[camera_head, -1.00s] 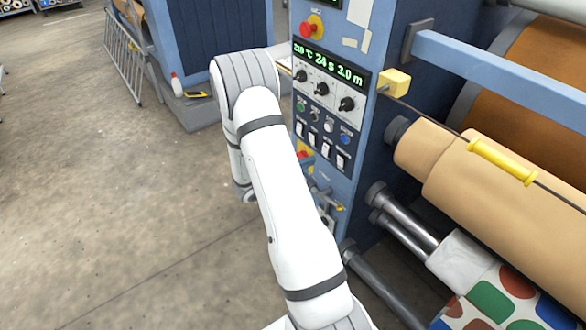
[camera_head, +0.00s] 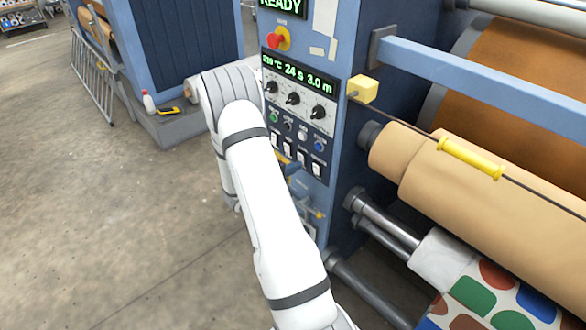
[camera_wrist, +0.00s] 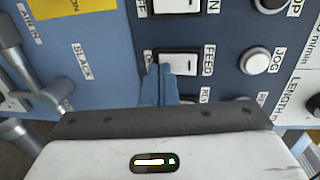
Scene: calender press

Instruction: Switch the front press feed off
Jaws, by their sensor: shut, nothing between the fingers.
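The FEED switch (camera_wrist: 181,66) is a white rocker in a dark frame on the control panel, with its label beside it in the wrist view. My gripper (camera_wrist: 163,73) is shut and empty, with its blue fingertips at the near edge of this rocker. They overlap its lower left part, and I cannot tell whether they press on it. In the head view the panel (camera_head: 322,130) carries a row of white rockers, and my arm covers its lower left side. Which of these rockers is FEED is too small to read there.
Another white rocker (camera_wrist: 179,8) sits above FEED in the wrist view, and the JOG button (camera_wrist: 256,61) is to its right. In the head view a red stop knob (camera_head: 275,41) is higher on the panel. Rollers (camera_head: 440,180) lie to the right; open floor (camera_head: 90,220) lies left.

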